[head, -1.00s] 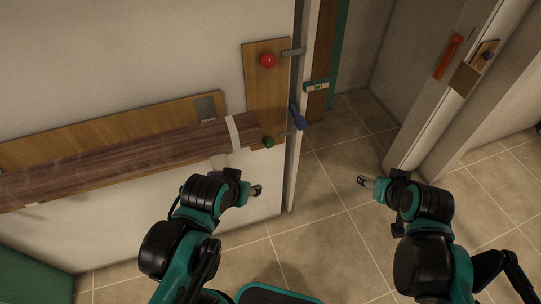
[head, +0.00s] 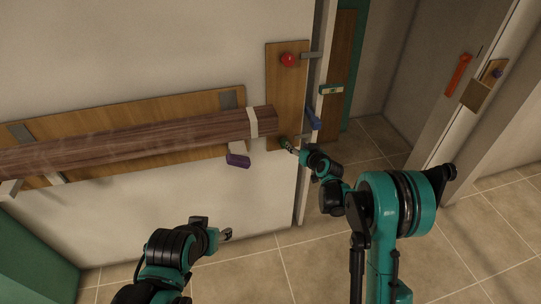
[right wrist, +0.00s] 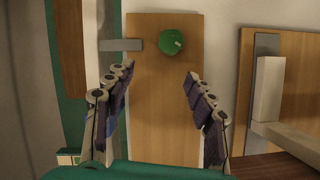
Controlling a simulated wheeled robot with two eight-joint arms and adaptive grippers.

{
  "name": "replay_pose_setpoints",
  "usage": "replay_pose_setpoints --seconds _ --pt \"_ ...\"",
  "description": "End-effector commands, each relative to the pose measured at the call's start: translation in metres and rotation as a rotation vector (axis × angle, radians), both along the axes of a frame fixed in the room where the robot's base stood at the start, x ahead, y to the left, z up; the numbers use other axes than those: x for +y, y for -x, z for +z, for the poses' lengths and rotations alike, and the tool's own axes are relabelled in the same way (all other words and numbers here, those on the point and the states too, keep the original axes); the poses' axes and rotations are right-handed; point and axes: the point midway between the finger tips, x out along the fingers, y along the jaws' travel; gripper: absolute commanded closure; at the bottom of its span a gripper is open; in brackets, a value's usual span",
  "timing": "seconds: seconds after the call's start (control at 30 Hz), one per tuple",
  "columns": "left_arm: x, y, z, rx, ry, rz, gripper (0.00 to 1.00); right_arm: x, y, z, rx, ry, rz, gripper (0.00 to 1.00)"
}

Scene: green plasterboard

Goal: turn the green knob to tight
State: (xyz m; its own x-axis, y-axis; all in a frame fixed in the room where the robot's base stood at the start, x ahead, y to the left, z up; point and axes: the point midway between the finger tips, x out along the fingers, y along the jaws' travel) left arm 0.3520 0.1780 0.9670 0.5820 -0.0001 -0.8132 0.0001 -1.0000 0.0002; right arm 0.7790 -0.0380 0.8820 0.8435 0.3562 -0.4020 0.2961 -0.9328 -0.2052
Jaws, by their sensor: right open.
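The green knob (head: 283,141) sits low on the upright wooden board (head: 284,90) at the wall's edge, partly covered by my right gripper (head: 291,148). In the right wrist view the round green knob (right wrist: 180,46) shows with a small pale mark, on the wooden board (right wrist: 150,120). My right gripper (right wrist: 160,72) is open, its fingers spread to either side. The knob appears beyond the fingertips, nearer the right finger; contact does not show. My left gripper (head: 226,235) is low in front of the wall, away from the knob; its jaws are too small to read.
A red knob (head: 288,60) is higher on the same board. A dark wooden beam (head: 130,139) runs along the wall to the left. A purple piece (head: 238,160) is below it. A grey bar (right wrist: 120,45) is beside the green knob. The doorway is to the right.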

Motion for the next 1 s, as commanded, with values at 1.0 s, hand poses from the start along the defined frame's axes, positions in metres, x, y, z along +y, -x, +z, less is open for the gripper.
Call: replay_pose_setpoints --seconds 1.0 --pt "0.000 0.000 -0.030 0.000 0.000 0.000 0.50 0.034 -0.080 -0.057 -0.027 -0.015 0.001 0.45"
